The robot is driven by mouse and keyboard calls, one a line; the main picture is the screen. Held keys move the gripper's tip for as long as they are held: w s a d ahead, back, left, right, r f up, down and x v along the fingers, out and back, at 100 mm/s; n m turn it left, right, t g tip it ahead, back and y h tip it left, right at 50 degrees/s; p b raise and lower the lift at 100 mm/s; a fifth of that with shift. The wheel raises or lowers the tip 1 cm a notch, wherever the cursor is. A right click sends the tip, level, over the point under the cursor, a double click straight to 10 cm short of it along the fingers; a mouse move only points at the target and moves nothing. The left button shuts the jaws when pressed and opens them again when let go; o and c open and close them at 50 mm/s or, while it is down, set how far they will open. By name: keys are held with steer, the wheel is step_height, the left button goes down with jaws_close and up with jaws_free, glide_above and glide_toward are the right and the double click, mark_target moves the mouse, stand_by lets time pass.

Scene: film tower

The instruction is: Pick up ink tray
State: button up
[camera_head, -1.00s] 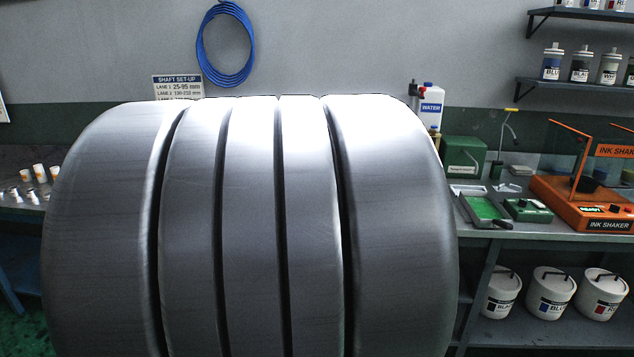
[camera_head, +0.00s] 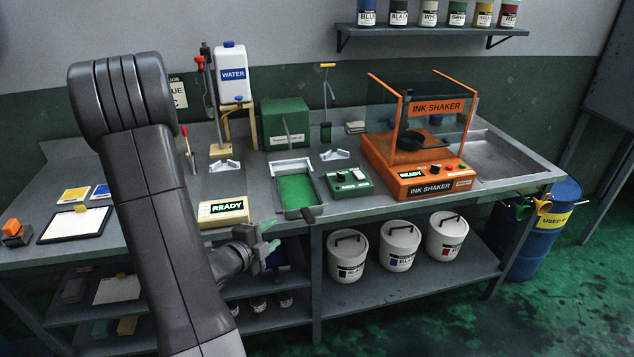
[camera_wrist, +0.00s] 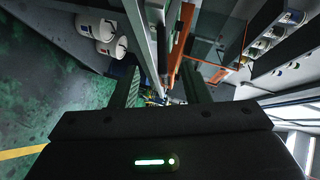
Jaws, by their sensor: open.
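A shallow tray with a green floor and pale grey rim (camera_head: 317,187) lies on the counter near its front edge; it may be the ink tray, but I cannot be sure. A dark handle or roller sits at its front right corner. My gripper (camera_head: 268,237) is in front of the counter, just below its top edge, left of and lower than this tray. It is apart from the tray and empty. In the wrist view, my gripper's fingers (camera_wrist: 162,88) stand apart, and I cannot make out the tray between them.
A READY box (camera_head: 223,210) is left of the tray, a green control box (camera_head: 350,184) right of it, and an orange ink shaker (camera_head: 420,178) further right. White pails (camera_head: 398,245) stand on the lower shelf. A blue drum (camera_head: 535,235) stands at right. Floor in front is free.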

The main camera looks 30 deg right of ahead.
mark_target(303, 216)
steer(key=shift+m+h, duration=0.3)
steer(key=shift+h, duration=0.1)
steer(key=x, duration=0.3)
steer(key=p+x, duration=0.1)
steer(key=x, duration=0.5)
steer(key=shift+s+d+r+p, duration=0.15)
steer(key=shift+s+d+p, duration=0.05)
steer(key=shift+d+p, duration=0.2)
steer(key=shift+f+p+x, duration=0.1)
steer(key=shift+p+x, duration=0.45)
steer(key=shift+x, duration=0.7)
steer(key=shift+f+p+x, duration=0.15)
steer(key=shift+p+x, duration=0.35)
steer(key=shift+x, duration=0.8)
steer(key=shift+s+a, duration=0.1)
jaws_close()
